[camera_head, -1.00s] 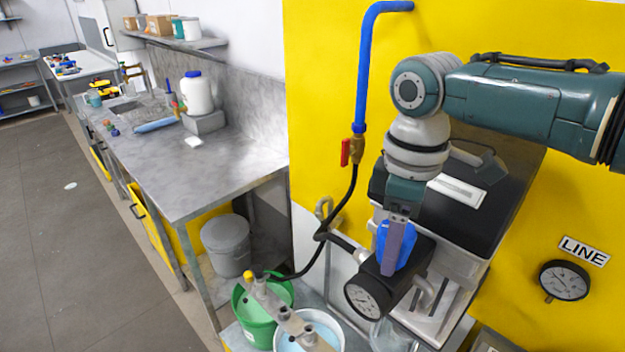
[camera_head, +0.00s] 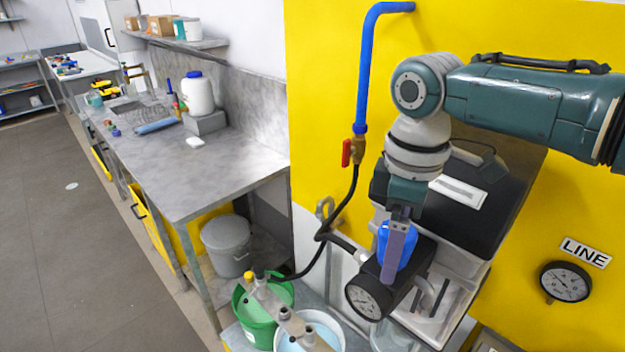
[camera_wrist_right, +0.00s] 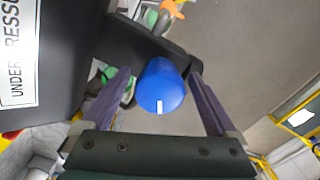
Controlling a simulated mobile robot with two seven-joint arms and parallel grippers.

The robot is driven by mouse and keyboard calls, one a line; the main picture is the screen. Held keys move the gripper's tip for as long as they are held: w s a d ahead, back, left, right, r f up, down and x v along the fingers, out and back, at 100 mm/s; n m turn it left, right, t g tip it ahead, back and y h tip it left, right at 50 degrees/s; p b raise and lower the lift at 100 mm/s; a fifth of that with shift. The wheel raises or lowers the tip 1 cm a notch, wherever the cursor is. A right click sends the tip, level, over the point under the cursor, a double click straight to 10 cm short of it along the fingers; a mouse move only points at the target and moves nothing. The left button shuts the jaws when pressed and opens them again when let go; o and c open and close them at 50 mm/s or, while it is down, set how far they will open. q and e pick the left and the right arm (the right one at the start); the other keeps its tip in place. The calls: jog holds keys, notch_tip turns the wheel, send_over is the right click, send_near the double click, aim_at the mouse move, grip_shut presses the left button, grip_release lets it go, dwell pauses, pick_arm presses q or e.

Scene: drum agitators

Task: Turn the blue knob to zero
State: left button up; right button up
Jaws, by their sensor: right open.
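The blue knob (camera_head: 383,243) sits on a black block with a round pressure gauge (camera_head: 368,301) at its front. In the right wrist view the knob (camera_wrist_right: 161,86) shows a white mark on its lower edge. My right gripper (camera_head: 400,262) reaches down over the knob. In the wrist view my right gripper (camera_wrist_right: 160,82) is open, with one finger on each side of the knob and visible gaps between. The gauge's reading is too small to tell. My left gripper is not in view.
A black-topped machine (camera_head: 465,200) stands behind the knob. A blue pipe (camera_head: 364,70) with a red valve handle (camera_head: 346,152) runs down the yellow wall. Green (camera_head: 254,321) and white (camera_head: 335,322) buckets stand at lower left. A second gauge (camera_head: 565,282) is on the right.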

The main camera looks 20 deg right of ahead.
notch_tip(320, 180, up, 9)
jog(key=b, duration=0.2)
jog(key=shift+f+b, duration=0.1)
jog(key=shift+b, duration=0.25)
jog(key=shift+r, duration=0.6)
jog(key=shift+s, duration=0.1)
